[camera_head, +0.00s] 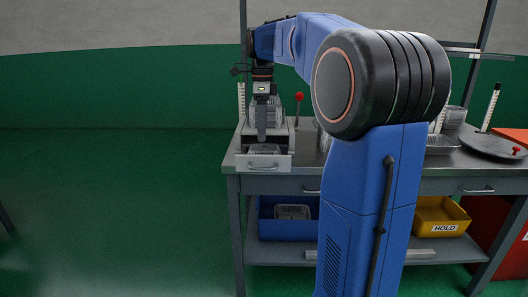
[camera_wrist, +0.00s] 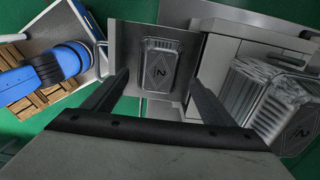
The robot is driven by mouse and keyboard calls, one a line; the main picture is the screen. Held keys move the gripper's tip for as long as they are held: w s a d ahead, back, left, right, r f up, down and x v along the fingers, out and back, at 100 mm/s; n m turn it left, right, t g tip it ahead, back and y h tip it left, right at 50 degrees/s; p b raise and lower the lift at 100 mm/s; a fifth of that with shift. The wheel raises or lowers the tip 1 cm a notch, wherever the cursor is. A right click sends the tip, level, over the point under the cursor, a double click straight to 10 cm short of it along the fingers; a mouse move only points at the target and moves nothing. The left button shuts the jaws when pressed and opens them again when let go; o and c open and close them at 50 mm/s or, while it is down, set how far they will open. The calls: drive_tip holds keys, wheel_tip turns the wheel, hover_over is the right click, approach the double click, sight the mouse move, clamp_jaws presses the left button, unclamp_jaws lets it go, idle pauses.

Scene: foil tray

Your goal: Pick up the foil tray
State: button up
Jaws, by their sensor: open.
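A foil tray (camera_wrist: 161,62) with a "2" in a diamond on its base lies on a flat grey surface, centred ahead of my gripper in the wrist view. It shows small in the head view (camera_head: 264,150), in the pull-out drawer at the table's left end. My gripper (camera_wrist: 158,80) is open and empty, pointing down above the tray, with one finger to each side of it. In the head view my gripper (camera_head: 266,138) hangs over the drawer and partly hides the tray. The wrist view does not clearly show the height gap.
More foil trays (camera_wrist: 268,98) stand to the right in the wrist view. The steel table (camera_head: 375,168) carries a round plate (camera_head: 492,147) at right. A blue bin (camera_head: 270,222) and a yellow HOLD bin (camera_head: 440,217) sit on the lower shelf. Left floor is clear.

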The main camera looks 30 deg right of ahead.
sight(264, 147)
drive_tip(key=shift+s+d+f, duration=0.1)
drive_tip(key=shift+f, duration=1.35)
drive_tip(key=shift+s+d+f, duration=0.1)
drive_tip(key=shift+f, duration=1.35)
drive_tip(key=c, duration=1.1)
